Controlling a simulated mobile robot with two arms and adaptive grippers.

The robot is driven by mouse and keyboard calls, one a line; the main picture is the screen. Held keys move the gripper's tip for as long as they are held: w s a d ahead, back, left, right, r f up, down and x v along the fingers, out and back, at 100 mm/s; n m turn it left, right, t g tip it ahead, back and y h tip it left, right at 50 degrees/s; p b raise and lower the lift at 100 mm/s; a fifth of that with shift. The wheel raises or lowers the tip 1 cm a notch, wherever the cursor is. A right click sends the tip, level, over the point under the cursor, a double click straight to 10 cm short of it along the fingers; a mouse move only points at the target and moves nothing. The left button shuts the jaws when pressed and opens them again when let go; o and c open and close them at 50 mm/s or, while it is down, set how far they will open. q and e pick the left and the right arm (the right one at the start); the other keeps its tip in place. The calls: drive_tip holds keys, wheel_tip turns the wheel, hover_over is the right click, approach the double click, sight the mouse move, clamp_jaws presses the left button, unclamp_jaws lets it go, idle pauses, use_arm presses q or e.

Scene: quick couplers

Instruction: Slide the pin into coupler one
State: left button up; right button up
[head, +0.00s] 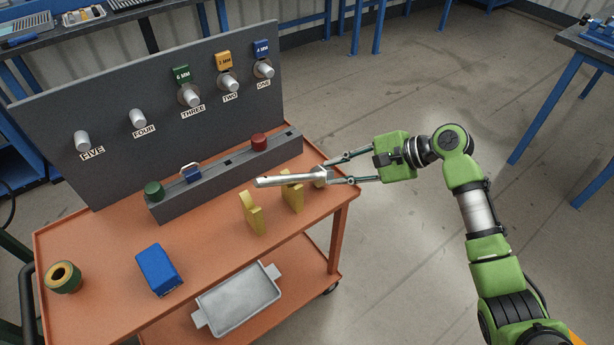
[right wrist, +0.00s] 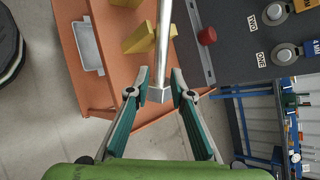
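Coupler one (head: 265,70) is a silver knob-like fitting at the right end of the upright grey panel, under a blue "4 MM" tag. It also shows at the right of the right wrist view (right wrist: 286,54). The pin (head: 282,181) is a long silver rod with a wider block-like end. Coupler one is apart from the pin, up and behind. My left gripper is not in view.
The orange cart (head: 205,245) carries a grey rail (head: 222,178) with a green, a blue and a red piece. A blue block (head: 158,270) and a green-and-yellow ring (head: 63,277) lie at the front. A grey tray (head: 238,298) is below.

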sight(309, 176)
drive_tip(key=x, duration=0.9)
drive_tip(key=shift+w+a+p, duration=0.1)
drive_tip(key=shift+a+p, duration=0.15)
drive_tip(key=shift+p, duration=0.05)
drive_tip(key=shift+c, duration=0.4)
clamp_jaws()
drive_tip(key=shift+r, duration=0.15)
